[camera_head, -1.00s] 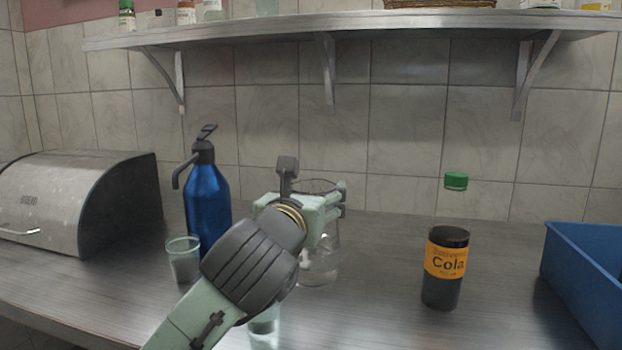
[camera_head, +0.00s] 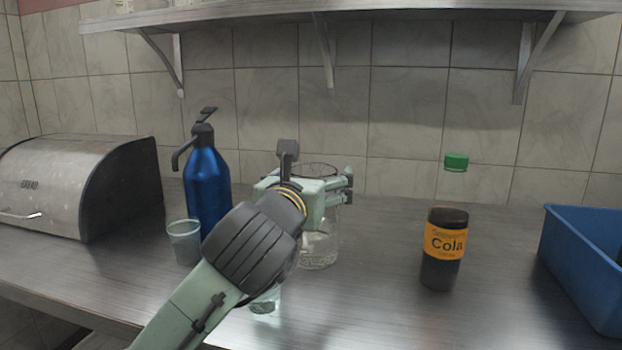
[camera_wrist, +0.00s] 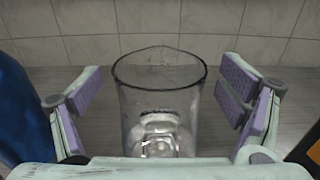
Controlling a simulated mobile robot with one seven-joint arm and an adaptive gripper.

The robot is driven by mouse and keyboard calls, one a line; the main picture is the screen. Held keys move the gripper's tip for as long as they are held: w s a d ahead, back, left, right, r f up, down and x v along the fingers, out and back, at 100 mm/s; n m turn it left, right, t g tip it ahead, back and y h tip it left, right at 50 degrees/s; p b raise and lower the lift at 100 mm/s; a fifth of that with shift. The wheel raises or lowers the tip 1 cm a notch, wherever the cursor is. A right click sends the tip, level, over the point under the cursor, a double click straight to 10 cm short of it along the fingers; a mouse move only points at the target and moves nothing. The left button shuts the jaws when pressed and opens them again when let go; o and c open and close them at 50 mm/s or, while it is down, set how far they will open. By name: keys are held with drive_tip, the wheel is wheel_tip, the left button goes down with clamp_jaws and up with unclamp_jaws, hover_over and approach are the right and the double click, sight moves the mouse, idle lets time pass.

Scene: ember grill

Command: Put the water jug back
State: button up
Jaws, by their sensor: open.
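The water jug (camera_head: 320,245) is a clear glass vessel standing upright on the metal counter, partly hidden behind my gripper in the head view. In the wrist view the jug (camera_wrist: 160,110) stands between my two open fingers, its round rim facing up with a spout at the far side. A gap shows between each finger pad and the glass. My gripper (camera_wrist: 160,88) is open around the upper part of the jug and is not holding it. It also shows in the head view (camera_head: 345,187), with its far finger mostly hidden.
A blue siphon bottle (camera_head: 207,190) and a glass (camera_head: 184,242) stand left of the jug; another glass (camera_head: 266,300) is in front, partly behind my arm. A cola bottle (camera_head: 443,250) and blue bin (camera_head: 585,265) are right. A bread box (camera_head: 75,185) is far left. A shelf (camera_head: 400,14) overhangs.

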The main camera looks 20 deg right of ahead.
drive_tip(key=v, duration=1.2)
drive_tip(key=shift+r+b, duration=0.2)
drive_tip(key=shift+b, duration=0.25)
